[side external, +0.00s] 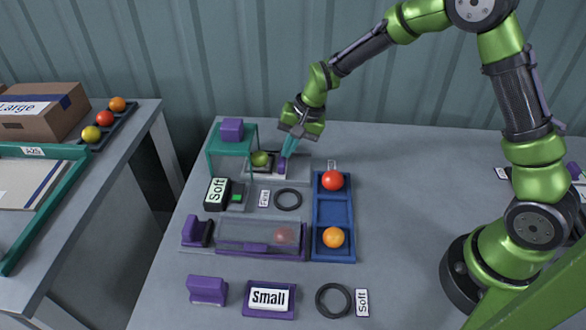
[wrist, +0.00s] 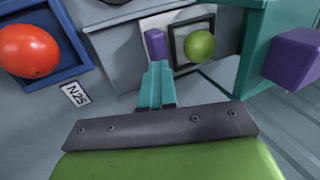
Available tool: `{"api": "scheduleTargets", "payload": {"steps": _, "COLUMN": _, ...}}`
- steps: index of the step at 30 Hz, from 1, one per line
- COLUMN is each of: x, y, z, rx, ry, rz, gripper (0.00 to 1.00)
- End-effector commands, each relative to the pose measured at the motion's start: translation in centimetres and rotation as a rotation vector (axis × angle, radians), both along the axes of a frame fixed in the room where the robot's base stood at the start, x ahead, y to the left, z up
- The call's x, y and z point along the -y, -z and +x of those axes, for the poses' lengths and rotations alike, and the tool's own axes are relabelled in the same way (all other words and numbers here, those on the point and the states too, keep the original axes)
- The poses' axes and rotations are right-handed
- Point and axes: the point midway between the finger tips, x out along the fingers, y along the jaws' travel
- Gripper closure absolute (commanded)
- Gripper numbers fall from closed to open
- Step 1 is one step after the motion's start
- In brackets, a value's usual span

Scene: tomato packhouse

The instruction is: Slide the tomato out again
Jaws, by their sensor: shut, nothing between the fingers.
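A green tomato (side external: 260,158) sits in a dark square frame beside the teal stand; in the wrist view the tomato (wrist: 200,45) shows whole inside the frame (wrist: 176,31). A small purple block (wrist: 155,45) stands beside the frame; it also shows in the side view (side external: 281,167). My gripper (side external: 286,153) points down near this block, its teal fingers shut and empty. In the wrist view the fingertips (wrist: 158,66) are just short of the block; I cannot tell whether they touch. Another reddish tomato (side external: 284,235) shows dimly inside a clear-covered purple box (side external: 230,250).
The teal stand (side external: 212,160) carries a purple block (side external: 231,128) left of my gripper. A blue tray (side external: 336,208) holds a red tomato (side external: 332,181) and an orange one (side external: 333,237). Dark rings (side external: 288,199) and labels lie nearby.

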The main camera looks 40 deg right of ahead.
Motion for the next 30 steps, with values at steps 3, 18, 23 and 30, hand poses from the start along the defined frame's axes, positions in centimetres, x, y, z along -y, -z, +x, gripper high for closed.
{"api": "scheduleTargets", "payload": {"steps": 3, "x": 1.0, "y": 1.1, "z": -0.8, "rx": -0.022, "ry": 0.004, "rz": -0.013, "gripper": 1.0}}
{"api": "scheduleTargets", "payload": {"steps": 18, "x": 0.8, "y": -0.8, "z": -0.7, "rx": -0.019, "ry": 0.003, "rz": -0.01, "gripper": 1.0}}
{"api": "scheduleTargets", "payload": {"steps": 23, "x": 0.6, "y": -2.3, "z": -0.6, "rx": -0.016, "ry": 0.002, "rz": -0.007, "gripper": 1.0}}
{"api": "scheduleTargets", "payload": {"steps": 30, "x": 0.4, "y": -4.1, "z": -0.6, "rx": -0.015, "ry": 0.0, "rz": -0.005, "gripper": 1.0}}
